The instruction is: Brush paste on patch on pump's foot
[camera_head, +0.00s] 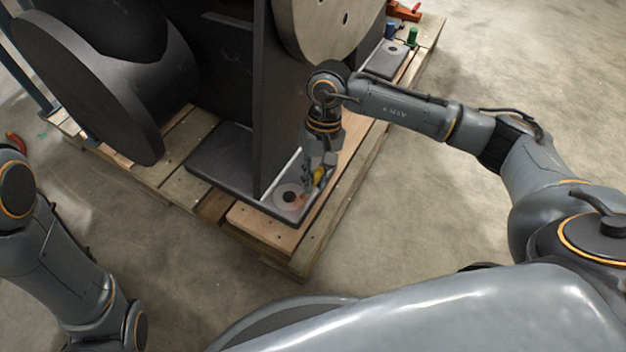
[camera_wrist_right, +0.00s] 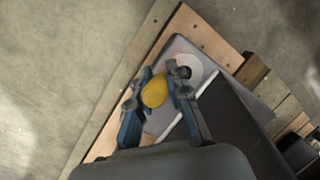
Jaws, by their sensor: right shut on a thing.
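The pump's foot (camera_head: 230,160) is a dark grey flat plate on a wooden pallet. Near its front corner is a lighter round patch (camera_head: 288,197) with a dark bolt hole and a faint reddish tint. The patch also shows in the right wrist view (camera_wrist_right: 188,66), partly behind a fingertip. My right gripper (camera_head: 316,177) is shut on the yellow handle of the brush (camera_wrist_right: 154,92), just above the foot beside the patch. The bristles are hidden, so I cannot tell whether they touch the patch. My left gripper is out of view.
The large dark pump body (camera_head: 70,80) and an upright plate rise behind the foot, close to my right gripper. The wooden pallet (camera_head: 262,228) edges the foot. Green (camera_head: 412,37) and orange-red (camera_head: 404,12) items stand at the far end. The concrete floor right is clear.

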